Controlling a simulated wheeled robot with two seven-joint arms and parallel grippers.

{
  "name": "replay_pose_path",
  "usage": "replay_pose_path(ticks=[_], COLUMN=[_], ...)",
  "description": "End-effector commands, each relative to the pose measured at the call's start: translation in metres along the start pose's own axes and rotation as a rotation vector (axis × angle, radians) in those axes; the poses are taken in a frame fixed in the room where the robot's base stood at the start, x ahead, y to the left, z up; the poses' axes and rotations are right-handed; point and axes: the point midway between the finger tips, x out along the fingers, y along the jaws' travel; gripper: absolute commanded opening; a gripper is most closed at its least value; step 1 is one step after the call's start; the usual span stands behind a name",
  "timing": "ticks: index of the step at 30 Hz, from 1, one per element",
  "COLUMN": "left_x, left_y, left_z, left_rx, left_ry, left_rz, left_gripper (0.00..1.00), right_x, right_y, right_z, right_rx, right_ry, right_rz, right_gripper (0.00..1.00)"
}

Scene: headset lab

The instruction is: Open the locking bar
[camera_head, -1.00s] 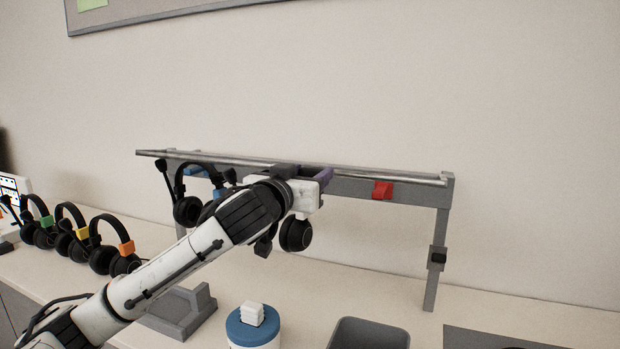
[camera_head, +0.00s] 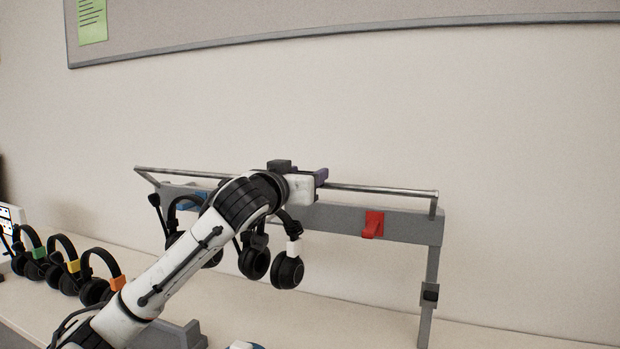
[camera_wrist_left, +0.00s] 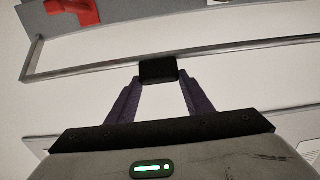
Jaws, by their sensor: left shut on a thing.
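The locking bar (camera_head: 380,190) is a thin metal rail with bent ends. It stands raised above the grey rack beam (camera_head: 335,219), with a gap between them. My left gripper (camera_head: 300,173) is at the middle of the bar. In the left wrist view, its two purple fingers (camera_wrist_left: 159,80) are shut on a black grip (camera_wrist_left: 158,71) on the bar (camera_wrist_left: 230,71). The gripper and wrist hide the bar's middle in the head view. My right gripper is not in view.
Headsets hang under the rack, one with a white clip (camera_head: 293,248), partly behind my left arm. A red hook (camera_head: 372,224) on the beam is empty. Several headsets with coloured clips (camera_head: 118,283) stand on the counter at left. The wall above the bar is clear.

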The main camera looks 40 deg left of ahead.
Motion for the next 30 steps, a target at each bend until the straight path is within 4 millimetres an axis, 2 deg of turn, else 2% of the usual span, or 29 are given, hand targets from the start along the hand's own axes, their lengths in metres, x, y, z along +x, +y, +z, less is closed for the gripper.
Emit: replay_pose_path(ticks=[1,10,11,13,14,23,26,30], left_x=[-0.002,-0.002,-0.002,-0.001,-0.001,-0.002,-0.010,-0.034], left_y=[-0.002,-0.002,-0.002,-0.002,-0.001,0.000,0.000,0.000], left_z=[-0.010,-0.011,-0.011,-0.009,-0.009,-0.004,-0.002,0.000], left_rx=[0.000,-0.001,-0.001,-0.001,-0.001,-0.001,-0.001,0.001], left_ry=[0.024,0.025,0.025,0.022,0.020,0.010,0.009,0.011], left_rz=[-0.001,-0.001,-0.002,-0.002,-0.002,0.000,0.001,0.001], left_gripper=[0.06,0.07,0.52,0.64,0.66,0.66,0.66,0.66], right_x=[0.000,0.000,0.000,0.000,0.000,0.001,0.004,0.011], right_y=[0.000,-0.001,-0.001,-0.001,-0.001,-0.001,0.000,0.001], right_z=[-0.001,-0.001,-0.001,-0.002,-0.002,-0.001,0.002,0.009], right_rx=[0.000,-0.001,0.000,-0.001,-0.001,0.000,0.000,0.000], right_ry=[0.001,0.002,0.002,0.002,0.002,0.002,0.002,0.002], right_rz=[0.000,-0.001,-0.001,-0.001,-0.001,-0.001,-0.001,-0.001], right_gripper=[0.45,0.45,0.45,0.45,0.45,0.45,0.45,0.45])
